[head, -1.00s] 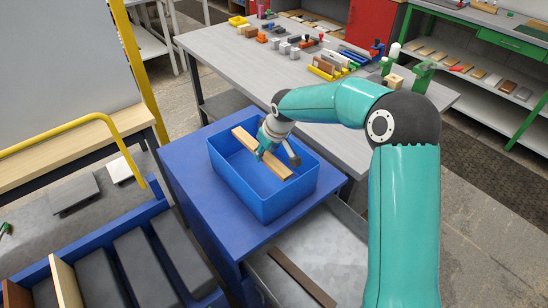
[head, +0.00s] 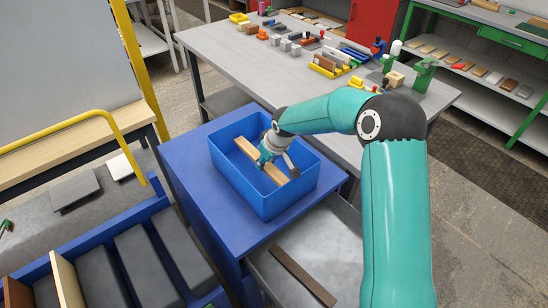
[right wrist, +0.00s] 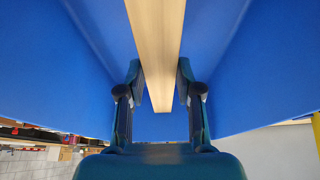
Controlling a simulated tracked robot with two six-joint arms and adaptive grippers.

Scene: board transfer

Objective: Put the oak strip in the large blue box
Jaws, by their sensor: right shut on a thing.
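The oak strip (head: 250,151) is a long light-brown bar. It is inside the walls of the large blue box (head: 262,200), slanting from the box's back left toward its front right. My right gripper (head: 266,163) reaches down into the box and is shut on the strip near its middle. In the right wrist view the strip (right wrist: 158,50) runs between the two fingers (right wrist: 158,82), with blue box walls on both sides. I cannot tell whether the strip touches the box floor. My left gripper is not in view.
The box stands on a blue cabinet top (head: 190,170). An open grey drawer (head: 325,255) below holds a dark brown strip (head: 302,274). Behind is a grey table (head: 225,45) with blocks and tools. A blue rack of dark grey boards (head: 150,265) stands at the lower left.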

